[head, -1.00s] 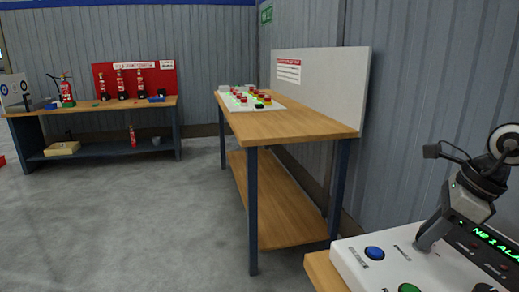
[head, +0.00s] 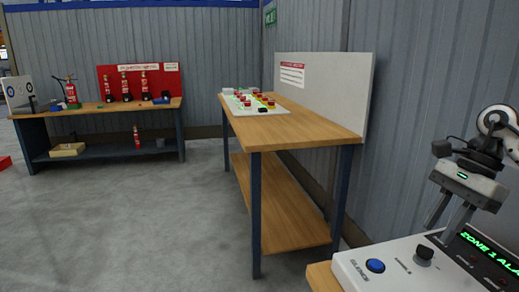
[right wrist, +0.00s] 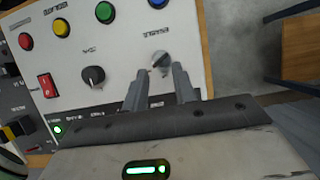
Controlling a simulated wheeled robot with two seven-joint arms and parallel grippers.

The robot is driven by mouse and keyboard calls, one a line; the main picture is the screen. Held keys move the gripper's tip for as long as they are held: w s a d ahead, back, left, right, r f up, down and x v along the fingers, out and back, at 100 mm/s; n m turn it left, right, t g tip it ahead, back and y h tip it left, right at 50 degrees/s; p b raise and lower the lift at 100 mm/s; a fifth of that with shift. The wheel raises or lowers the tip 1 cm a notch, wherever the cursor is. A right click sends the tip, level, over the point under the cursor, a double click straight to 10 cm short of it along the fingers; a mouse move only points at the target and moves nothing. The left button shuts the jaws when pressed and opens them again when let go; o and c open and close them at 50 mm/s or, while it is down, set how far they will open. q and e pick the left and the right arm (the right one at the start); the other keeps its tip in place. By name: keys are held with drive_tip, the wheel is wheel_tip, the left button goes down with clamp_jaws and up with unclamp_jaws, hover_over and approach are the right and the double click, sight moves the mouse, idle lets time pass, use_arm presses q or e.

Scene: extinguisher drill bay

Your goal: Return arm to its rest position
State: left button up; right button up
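My right gripper (head: 436,233) is above the white control panel (head: 350,268) at the lower right of the head view. Its two fingers are apart, with nothing held between them. In the right wrist view the fingers (right wrist: 160,70) point at a knob with a pale rim (right wrist: 161,60). My left gripper is not in view.
A wooden bench (head: 300,130) stands beyond. Extinguishers stand on the far table (head: 85,111). Grey floor (head: 120,220) is open at left.

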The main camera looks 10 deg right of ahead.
drive_tip(key=shift+d+r, duration=0.1)
drive_tip(key=shift+r, duration=0.25)
